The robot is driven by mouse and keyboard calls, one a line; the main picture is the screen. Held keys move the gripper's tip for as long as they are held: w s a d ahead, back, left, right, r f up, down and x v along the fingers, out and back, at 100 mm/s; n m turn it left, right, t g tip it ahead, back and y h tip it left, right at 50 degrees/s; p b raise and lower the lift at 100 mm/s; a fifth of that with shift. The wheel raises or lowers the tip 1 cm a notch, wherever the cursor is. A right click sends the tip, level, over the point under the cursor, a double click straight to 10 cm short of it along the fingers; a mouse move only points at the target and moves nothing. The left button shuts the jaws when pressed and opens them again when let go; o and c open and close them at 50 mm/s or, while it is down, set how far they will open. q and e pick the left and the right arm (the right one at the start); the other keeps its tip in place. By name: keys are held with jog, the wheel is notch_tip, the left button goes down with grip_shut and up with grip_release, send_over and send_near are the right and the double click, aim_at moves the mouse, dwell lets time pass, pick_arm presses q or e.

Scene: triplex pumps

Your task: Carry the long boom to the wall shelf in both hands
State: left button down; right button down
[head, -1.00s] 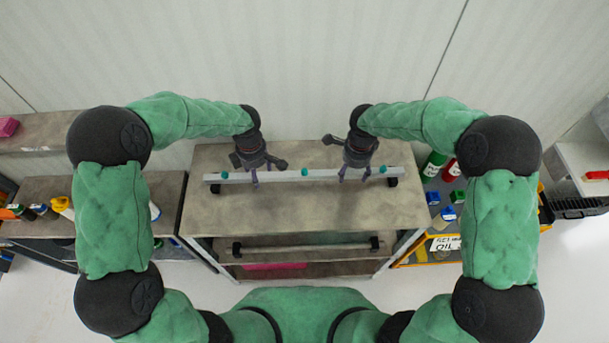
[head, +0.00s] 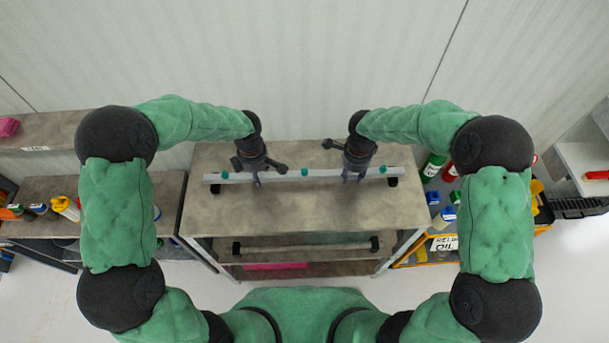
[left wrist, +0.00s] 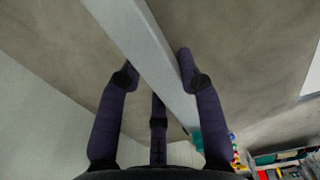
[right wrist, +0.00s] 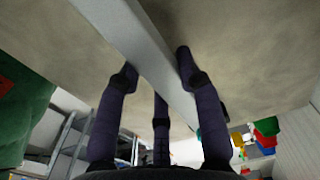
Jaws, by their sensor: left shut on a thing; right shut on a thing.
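The long boom (head: 320,172) is a pale grey bar with teal clips and black ends. It lies level from left to right over the top of the grey shelf unit (head: 290,210), near the wall; I cannot tell whether it touches the top. My left gripper (head: 257,180) is shut on its left part, with fingers on both sides of the bar in the left wrist view (left wrist: 155,85). My right gripper (head: 352,176) is shut on its right part, and the bar also passes between its fingers in the right wrist view (right wrist: 155,85).
A second bar with black ends (head: 305,247) lies on the lower shelf, above a pink item (head: 275,266). A shelf with bottles (head: 65,207) stands at left. Bottles and cans (head: 435,165) stand on a yellow-edged rack at right. The front of the unit top is clear.

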pick_arm(q)
jog(key=shift+r, duration=0.15)
pick_arm(e)
jog(key=shift+r, duration=0.15)
